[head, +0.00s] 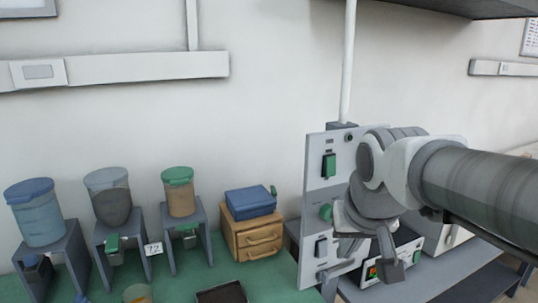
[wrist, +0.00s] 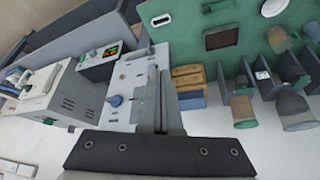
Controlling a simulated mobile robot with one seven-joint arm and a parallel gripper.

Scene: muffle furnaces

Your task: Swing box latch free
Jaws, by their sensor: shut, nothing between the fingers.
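A blue box (head: 250,201) sits closed on a small wooden drawer unit (head: 251,237) at the back of the green bench. A small green tab, which looks like its latch (head: 273,190), stands up at the box's right end. In the wrist view the wooden drawer unit (wrist: 189,76) lies just right of my fingers, with the box's grey-blue shape (wrist: 191,101) below it; the latch cannot be made out there. My gripper (wrist: 155,70) is shut and empty. In the head view it is in front of the grey panel, right of the box and apart from it.
The upright grey panel (head: 318,180) with green switches stands between my arm and the box. Several jars on grey stands (head: 185,229) line the bench to the left. A dark tray (head: 221,293) lies at the front. An instrument with a lit display (head: 371,271) is right of the panel.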

